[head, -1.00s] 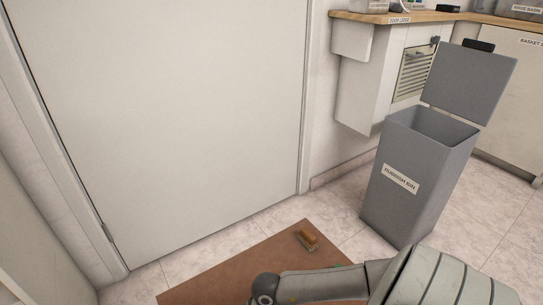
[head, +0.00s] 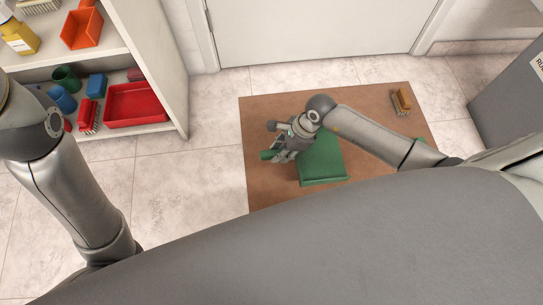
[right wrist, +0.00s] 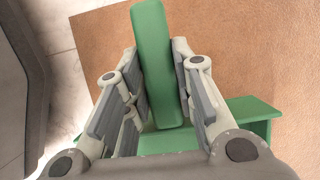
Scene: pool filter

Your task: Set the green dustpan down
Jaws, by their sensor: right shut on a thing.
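The green dustpan (head: 322,162) is over the brown mat in the head view, its pan toward me. I cannot tell whether it touches the mat. My right gripper (head: 276,152) is shut on its handle, at the left of the pan. In the right wrist view the green handle (right wrist: 153,55) stands between the two finger pads of the right gripper (right wrist: 160,90), and part of the pan (right wrist: 255,122) shows behind the fingers. My right arm hides some of the dustpan in the head view. My left arm shows at the left, but its gripper is out of view.
The brown mat (head: 262,120) lies on pale tiles before a white door (head: 310,30). A wooden-backed brush (head: 401,101) lies at its far right corner. A grey bin (head: 510,105) stands at right.

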